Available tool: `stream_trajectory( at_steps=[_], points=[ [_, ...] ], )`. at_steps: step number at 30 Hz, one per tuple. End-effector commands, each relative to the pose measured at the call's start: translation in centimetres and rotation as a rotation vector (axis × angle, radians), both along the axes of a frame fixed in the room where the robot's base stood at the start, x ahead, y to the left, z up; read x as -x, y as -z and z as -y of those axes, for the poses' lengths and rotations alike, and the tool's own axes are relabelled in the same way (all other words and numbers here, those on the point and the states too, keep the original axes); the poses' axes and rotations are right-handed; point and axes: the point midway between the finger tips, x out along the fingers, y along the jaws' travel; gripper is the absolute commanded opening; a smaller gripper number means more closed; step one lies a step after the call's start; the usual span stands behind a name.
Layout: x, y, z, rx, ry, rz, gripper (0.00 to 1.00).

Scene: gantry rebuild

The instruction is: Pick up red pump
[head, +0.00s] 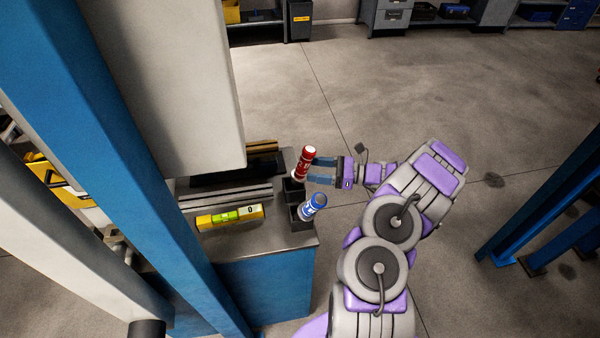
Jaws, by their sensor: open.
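The red pump (304,163) is a red cylinder with a white top, standing slightly tilted in a dark holder at the right edge of the workbench. My gripper (312,171) reaches in from the right, with its blue fingers open at the red pump. One finger shows on the far side and one on the near side of it. I cannot tell whether the fingers touch it. A blue pump (313,206) with a white band stands in a second dark holder (301,224), nearer to me.
The workbench (265,290) has a blue side and a grey top. A yellow level (229,216) and grey bars (225,196) lie left of the pumps. A blue post (130,150) and a grey panel (170,80) rise at left. Open floor (400,80) lies behind and right.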

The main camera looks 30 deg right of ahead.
Motion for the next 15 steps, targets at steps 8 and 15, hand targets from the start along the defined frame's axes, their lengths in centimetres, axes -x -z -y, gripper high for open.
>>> stream_trajectory(
  at_steps=[8, 15],
  points=[
    [-1.7, 0.2, -2.0, -0.002, -0.005, 0.000, 0.68],
    [-3.1, 0.1, -4.0, 0.001, 0.000, -0.001, 0.68]
  ],
)
